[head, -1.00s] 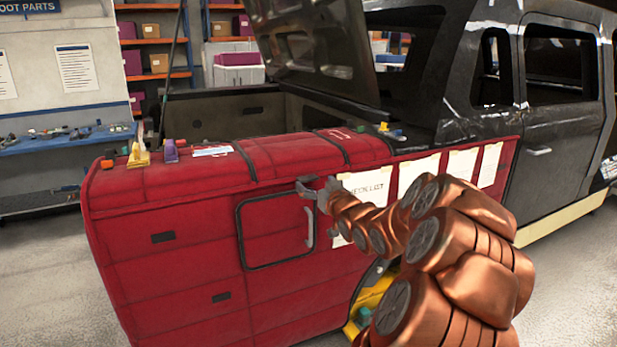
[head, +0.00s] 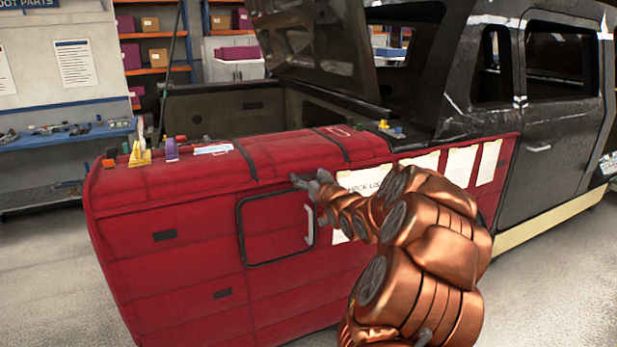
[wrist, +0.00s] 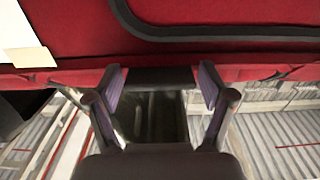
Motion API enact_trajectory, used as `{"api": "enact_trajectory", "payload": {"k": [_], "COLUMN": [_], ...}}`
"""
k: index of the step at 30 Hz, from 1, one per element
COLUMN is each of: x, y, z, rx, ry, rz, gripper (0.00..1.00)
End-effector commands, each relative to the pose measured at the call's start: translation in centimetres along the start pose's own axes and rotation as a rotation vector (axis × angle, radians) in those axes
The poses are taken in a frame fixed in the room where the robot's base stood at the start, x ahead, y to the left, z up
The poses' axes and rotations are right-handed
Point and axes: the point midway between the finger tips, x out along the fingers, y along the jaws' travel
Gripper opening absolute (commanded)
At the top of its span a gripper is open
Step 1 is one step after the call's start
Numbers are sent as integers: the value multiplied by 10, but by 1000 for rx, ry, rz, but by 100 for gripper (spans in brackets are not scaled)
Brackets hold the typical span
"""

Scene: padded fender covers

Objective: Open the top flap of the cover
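The red padded cover (head: 180,270) drapes over the side of the dark truck. Its side has a black-outlined panel (head: 272,228) with a pale handle (head: 309,225) at the right edge. Two dark straps (head: 246,163) cross its top surface, which looks closed and flat. My gripper (head: 303,181) is at the cover's upper side edge, just above the panel's top right corner. In the wrist view my gripper (wrist: 162,88) is open, its fingers on either side of a dark strip (wrist: 152,78) at the red edge. I cannot tell whether they touch it.
Small tools, among them a yellow one (head: 139,155) and a purple one (head: 171,149), lie on the cover's left top. Paper sheets (head: 488,162) hang on its right side. The truck's raised hood (head: 318,55) stands behind. Floor at the left front is clear.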

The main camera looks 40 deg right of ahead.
Motion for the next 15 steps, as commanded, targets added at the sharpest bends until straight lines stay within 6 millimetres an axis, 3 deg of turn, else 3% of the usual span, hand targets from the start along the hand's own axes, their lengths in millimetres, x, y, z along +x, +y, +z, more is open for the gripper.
{"api": "enact_trajectory", "payload": {"k": [2, 15], "x": [0, 0], "y": [0, 0], "z": [0, -1], "rx": [0, 0], "ry": [0, 2], "rz": [0, 0], "gripper": [69, 23]}}
